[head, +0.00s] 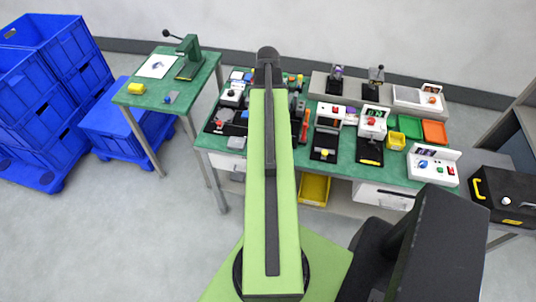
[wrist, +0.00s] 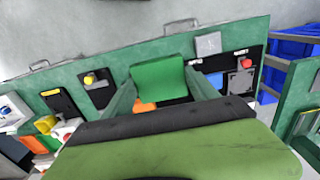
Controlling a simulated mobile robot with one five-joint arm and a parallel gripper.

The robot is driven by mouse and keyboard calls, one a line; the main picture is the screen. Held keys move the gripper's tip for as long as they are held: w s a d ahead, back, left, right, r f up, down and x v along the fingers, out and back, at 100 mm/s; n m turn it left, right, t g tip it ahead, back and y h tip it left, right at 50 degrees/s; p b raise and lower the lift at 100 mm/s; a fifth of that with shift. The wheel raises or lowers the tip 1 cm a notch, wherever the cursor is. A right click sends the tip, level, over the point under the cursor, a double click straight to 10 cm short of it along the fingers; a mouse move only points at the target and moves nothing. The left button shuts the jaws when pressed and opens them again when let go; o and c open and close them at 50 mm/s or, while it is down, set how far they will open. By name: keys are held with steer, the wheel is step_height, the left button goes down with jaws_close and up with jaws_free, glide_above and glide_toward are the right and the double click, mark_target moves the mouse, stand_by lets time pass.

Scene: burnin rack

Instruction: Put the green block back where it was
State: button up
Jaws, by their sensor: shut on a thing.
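The green block (wrist: 158,78) shows in the wrist view, between the two fingers of my gripper (wrist: 160,90). My gripper is shut on it and holds it over the green workbench (wrist: 128,73). The block hides part of the bench and a dark fixture behind it. How high it is above the bench I cannot tell. In the head view my green arm reaches out over the same workbench (head: 345,171), and the block and fingertips are hidden behind the arm.
Fixtures crowd the bench, among them a black one with a yellow knob (head: 325,153) and a white panel (head: 432,165). Yellow (head: 396,140) and orange (head: 434,132) trays sit at right. A smaller green table (head: 150,92) and blue crates (head: 45,85) stand left. Floor in front is clear.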

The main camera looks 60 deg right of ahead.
step_height(320, 180, down, 22)
steer(key=b, duration=2)
steer(key=shift+r, duration=0.45)
steer(key=shift+f, duration=0.15)
steer(key=o, duration=1.4)
step_height(320, 180, up, 12)
steer(key=p, duration=1.2)
steer(key=shift+r, duration=0.2)
